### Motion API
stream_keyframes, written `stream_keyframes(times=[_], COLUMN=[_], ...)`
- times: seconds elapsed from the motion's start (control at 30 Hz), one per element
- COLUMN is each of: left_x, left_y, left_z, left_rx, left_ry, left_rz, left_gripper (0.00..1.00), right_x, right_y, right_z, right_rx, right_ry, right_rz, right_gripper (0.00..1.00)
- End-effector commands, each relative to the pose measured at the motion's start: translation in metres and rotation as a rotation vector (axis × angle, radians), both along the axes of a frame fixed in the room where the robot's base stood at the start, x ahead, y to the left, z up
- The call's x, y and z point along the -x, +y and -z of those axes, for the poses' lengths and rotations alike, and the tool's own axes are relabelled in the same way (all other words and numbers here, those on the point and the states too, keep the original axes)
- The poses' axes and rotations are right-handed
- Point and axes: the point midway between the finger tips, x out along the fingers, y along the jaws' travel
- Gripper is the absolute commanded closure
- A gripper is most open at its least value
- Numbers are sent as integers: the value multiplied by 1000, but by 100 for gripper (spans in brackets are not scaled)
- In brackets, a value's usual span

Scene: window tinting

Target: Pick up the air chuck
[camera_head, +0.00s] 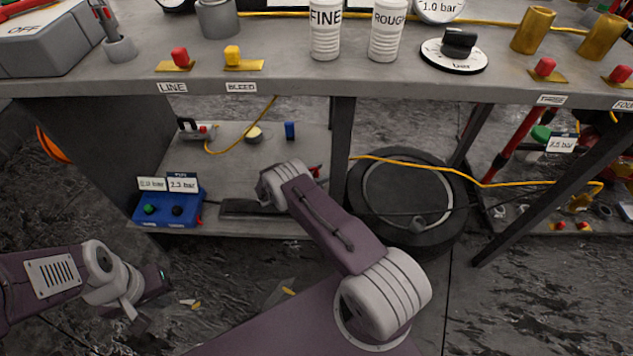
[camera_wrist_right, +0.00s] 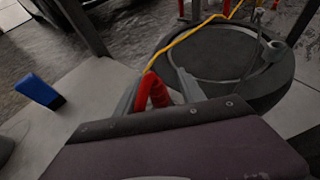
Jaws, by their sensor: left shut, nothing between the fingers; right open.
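I cannot tell for sure which thing is the air chuck. A red handle-like piece (camera_wrist_right: 152,92) shows in the right wrist view by my right gripper (camera_wrist_right: 156,98), which is open; the yellow hose appears to run up to it, but I cannot tell if they join. In the head view only a bit of red (camera_head: 315,171) shows beside my right forearm, at the lower shelf. That arm hides the right gripper there. My left gripper (camera_head: 160,281) is shut and empty, low at the left, apart from the shelf.
The lower shelf (camera_head: 245,165) holds a blue gauge box (camera_head: 168,208) and a blue block (camera_head: 290,131). A black tyre (camera_head: 400,168) lies right of it, with the yellow hose (camera_head: 480,185) crossing over. Table legs and the worktop (camera_head: 290,75) edge bound the space.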

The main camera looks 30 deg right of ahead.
Motion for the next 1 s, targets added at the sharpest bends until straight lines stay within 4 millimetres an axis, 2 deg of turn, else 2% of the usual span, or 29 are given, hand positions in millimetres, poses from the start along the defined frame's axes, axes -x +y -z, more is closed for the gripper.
stream_keyframes(times=[0.2, 0.37, 0.4, 0.63, 0.7, 0.77, 1.0], left_x=[0, 0, 0, 0, 0, 0, 0], left_y=[0, 0, 0, 0, 0, 0, 0], left_z=[0, 0, 0, 0, -4, -12, -46], left_rx=[0, 0, 0, 0, 0, 0, 0], left_ry=[0, 0, 0, 0, 0, 0, 0], left_rz=[0, 0, 0, 0, 0, 0, 0], left_gripper=[100, 100, 100, 100, 100, 100, 100], right_x=[-1, -1, -1, -1, -1, -1, -1], right_y=[-2, -1, -1, -1, -1, -1, -1], right_z=[0, 0, 0, -1, -6, -17, -78], right_rx=[0, 0, 0, 0, 0, 1, 0], right_ry=[0, 0, 0, 0, -1, -2, -2], right_rz=[0, 0, 0, 0, -1, -1, 0], right_gripper=[53, 98, 100, 100, 100, 100, 100])
